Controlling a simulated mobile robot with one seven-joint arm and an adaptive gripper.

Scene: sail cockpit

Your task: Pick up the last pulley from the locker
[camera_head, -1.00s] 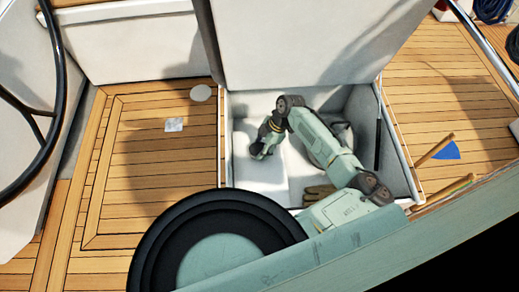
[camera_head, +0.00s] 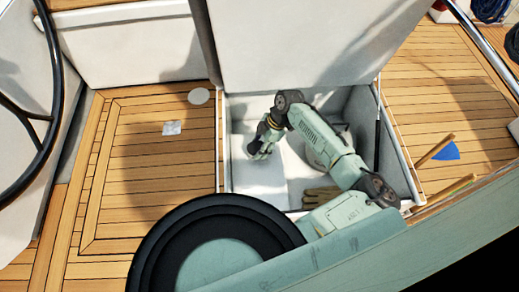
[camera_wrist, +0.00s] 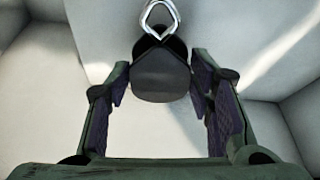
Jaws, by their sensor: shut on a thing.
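The pulley (camera_wrist: 160,75) is a dark grey-black block with a shiny metal shackle at its far end. It sits between the two finger pads of my gripper (camera_wrist: 158,98) in the wrist view, and the gripper is shut on it. In the head view my gripper (camera_head: 258,150) is inside the open white locker (camera_head: 262,180), over its left part. The pulley is too small and too covered by the gripper to make out there.
The raised locker lid (camera_head: 300,45) stands behind my arm. Tan gloves (camera_head: 320,192) lie in the locker near its front. A round thing beneath my arm is mostly hidden.

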